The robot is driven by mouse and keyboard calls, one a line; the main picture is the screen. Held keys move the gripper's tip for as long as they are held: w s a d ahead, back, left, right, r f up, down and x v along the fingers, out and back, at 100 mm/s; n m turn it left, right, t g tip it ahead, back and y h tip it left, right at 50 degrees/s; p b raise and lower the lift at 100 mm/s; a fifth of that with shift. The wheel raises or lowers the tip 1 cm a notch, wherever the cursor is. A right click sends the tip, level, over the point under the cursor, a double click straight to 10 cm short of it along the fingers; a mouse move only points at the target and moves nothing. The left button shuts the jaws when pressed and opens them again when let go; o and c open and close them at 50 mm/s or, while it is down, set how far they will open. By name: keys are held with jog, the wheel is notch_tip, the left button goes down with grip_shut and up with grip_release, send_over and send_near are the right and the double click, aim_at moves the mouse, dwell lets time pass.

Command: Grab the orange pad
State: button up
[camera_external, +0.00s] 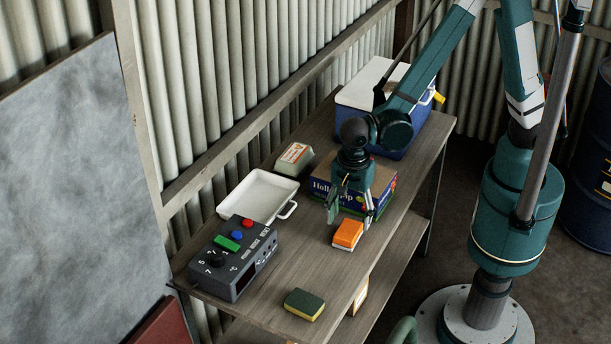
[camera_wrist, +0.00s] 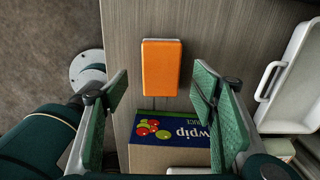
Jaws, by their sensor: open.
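The orange pad (camera_external: 347,234) lies on the wooden table near its front edge, with a pale layer under it. It also shows in the wrist view (camera_wrist: 161,66), beyond and between my fingers. My gripper (camera_external: 350,218) hangs just above the pad in the external view, fingers pointing down. In the wrist view my gripper (camera_wrist: 162,92) is open, its two green-padded fingers apart with nothing held. I cannot tell the exact height of the fingertips over the pad.
A cardboard box (camera_external: 322,187) stands right behind my gripper. A white tray (camera_external: 258,196), a grey control box (camera_external: 229,258), a green-yellow sponge (camera_external: 304,304), a small pale package (camera_external: 294,157) and a blue cooler (camera_external: 357,105) are also on the table (camera_external: 345,270).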

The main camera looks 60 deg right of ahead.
aim_at(349, 230)
jog(key=shift+f, duration=0.15)
jog(key=shift+w+f+b, duration=0.1)
jog(key=shift+f+b, duration=0.5)
jog(key=shift+f, duration=1.95)
jog(key=shift+d, duration=0.1)
jog(key=c, duration=1)
